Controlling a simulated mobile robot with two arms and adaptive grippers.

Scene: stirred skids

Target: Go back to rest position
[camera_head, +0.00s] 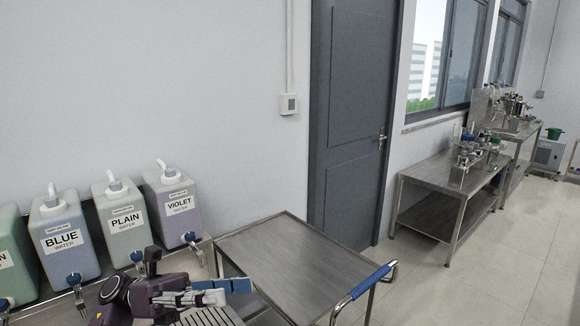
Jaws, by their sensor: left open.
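My left gripper (218,292) is at the bottom of the head view, with its dark arm coming in from the lower left. Its blue-and-grey fingers are open and no object shows between them. It is in front of the water containers and just left of the steel cart. My right gripper is out of view.
Containers labelled BLUE (66,240), PLAIN (123,222) and VIOLET (175,207) stand at left, with a greenish one cut off at the edge. A steel cart (290,265) with a blue handle (363,281) is beside the gripper. The floor at right (470,275) is clear.

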